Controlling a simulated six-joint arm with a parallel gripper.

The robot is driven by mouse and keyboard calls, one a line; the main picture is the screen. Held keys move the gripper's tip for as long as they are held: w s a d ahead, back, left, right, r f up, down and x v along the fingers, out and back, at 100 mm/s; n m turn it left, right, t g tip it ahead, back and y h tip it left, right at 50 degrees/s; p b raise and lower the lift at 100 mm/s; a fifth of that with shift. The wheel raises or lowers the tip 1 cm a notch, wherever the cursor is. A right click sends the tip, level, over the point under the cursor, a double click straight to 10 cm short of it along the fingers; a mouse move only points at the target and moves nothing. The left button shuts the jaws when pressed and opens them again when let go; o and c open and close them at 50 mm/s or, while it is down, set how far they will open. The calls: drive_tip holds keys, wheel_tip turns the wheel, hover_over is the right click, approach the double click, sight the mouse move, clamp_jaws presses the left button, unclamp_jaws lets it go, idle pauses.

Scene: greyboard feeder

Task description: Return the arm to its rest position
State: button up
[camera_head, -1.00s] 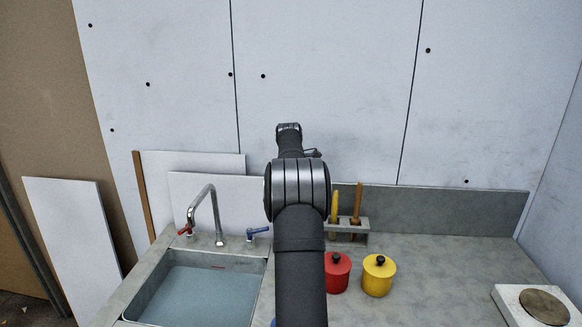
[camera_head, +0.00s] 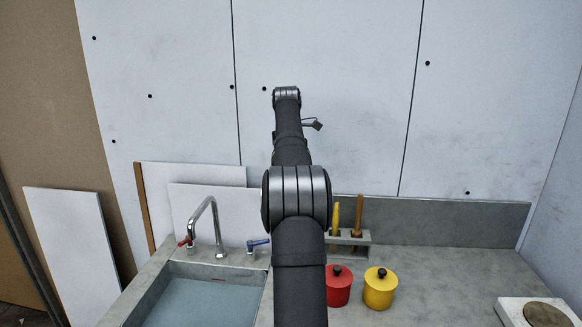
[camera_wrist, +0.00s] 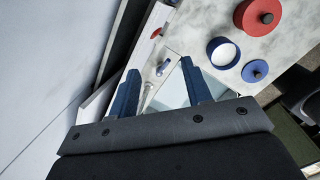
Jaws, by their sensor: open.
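My arm reaches up from the bottom middle of the head view, with its far links raised in front of the white wall. My gripper (camera_wrist: 159,73) shows in the wrist view as two blue fingers spread apart, with nothing between them but the sink and tap area far below. The fingers touch nothing. In the head view the fingers cannot be made out.
The sink (camera_head: 213,266) with its tap (camera_head: 215,220) is left of my arm. The red pot (camera_head: 337,287), yellow pot (camera_head: 380,290) and utensil rack (camera_head: 352,243) stand to the right. The wrist view shows a blue pot (camera_wrist: 211,46) and its lid (camera_wrist: 253,77). A hotplate (camera_head: 539,312) is far right.

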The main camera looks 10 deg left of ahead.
drive_tip(key=shift+f, duration=0.1)
wheel_tip(320, 180, down, 16)
drive_tip(key=w, duration=0.3)
drive_tip(key=shift+d+f, duration=0.15)
drive_tip(key=shift+d, duration=0.2)
idle(0.3)
drive_tip(key=shift+s+f, duration=0.1)
drive_tip(key=shift+s, duration=0.05)
wheel_tip(320, 180, up, 16)
drive_tip(key=s, duration=0.3)
drive_tip(key=w+f, duration=0.3)
drive_tip(key=f, duration=1.4)
wheel_tip(320, 180, up, 14)
drive_tip(key=shift+m+g, duration=0.3)
drive_tip(key=shift+m, duration=0.5)
drive_tip(key=shift+s+a+f, duration=0.25)
drive_tip(key=shift+s+a, duration=0.7)
drive_tip(key=shift+a, duration=0.2)
drive_tip(key=shift+s+a+f, duration=0.2)
drive_tip(key=shift+s+a, duration=0.7)
drive_tip(key=shift+a, duration=0.25)
